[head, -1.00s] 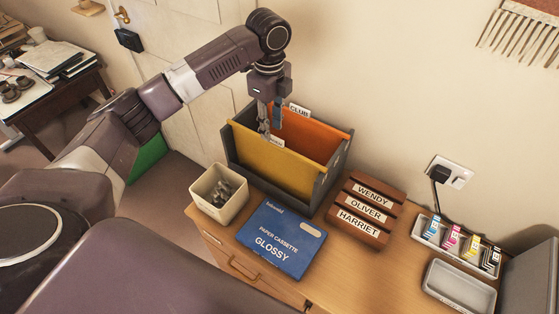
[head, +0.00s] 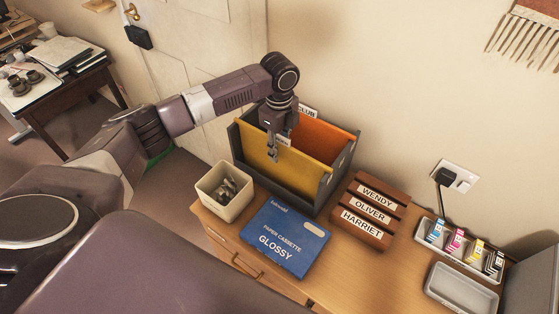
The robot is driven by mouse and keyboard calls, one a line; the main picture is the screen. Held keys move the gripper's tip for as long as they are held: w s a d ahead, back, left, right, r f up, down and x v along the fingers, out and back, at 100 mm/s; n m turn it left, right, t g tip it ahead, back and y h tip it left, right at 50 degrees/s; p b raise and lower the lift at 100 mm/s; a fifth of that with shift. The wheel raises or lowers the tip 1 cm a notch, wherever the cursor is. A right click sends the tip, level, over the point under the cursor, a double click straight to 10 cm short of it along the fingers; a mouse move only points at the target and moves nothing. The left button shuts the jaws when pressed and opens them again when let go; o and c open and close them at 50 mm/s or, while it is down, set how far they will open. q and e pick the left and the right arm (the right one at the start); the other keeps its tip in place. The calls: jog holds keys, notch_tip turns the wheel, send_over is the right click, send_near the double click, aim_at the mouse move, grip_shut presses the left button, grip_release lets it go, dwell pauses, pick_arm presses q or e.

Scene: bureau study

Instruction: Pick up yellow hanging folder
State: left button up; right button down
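The yellow hanging folder (head: 258,158) hangs at the front of a dark grey file box (head: 322,190) on the wooden cabinet. A white label tab stands on its top edge, partly hidden by my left gripper. My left gripper (head: 277,149) points down at the middle of that top edge, with one finger in front of the yellow face. The other finger is mostly hidden, so I cannot tell whether the fingers are closed on the folder. An orange folder (head: 325,139) with a tab ending in "LUB" hangs behind. My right gripper is not in view.
A cream bin (head: 210,196) of small metal items and a blue paper cassette (head: 284,240) stand in front of the box. A brown name rack (head: 360,236), an ink cartridge tray (head: 451,257) and an empty grey tray (head: 461,288) are to the right. The wall is close behind.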

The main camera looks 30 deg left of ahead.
pick_arm(q)
jog(key=shift+f, duration=0.2)
jog(key=shift+r, duration=0.1)
grip_shut()
dwell(0.4)
notch_tip(320, 180, up, 15)
jog(key=b, duration=0.3)
jog(key=shift+w, duration=0.15)
notch_tip(320, 180, up, 13)
jog(key=p, duration=0.1)
jog(key=shift+p, duration=0.3)
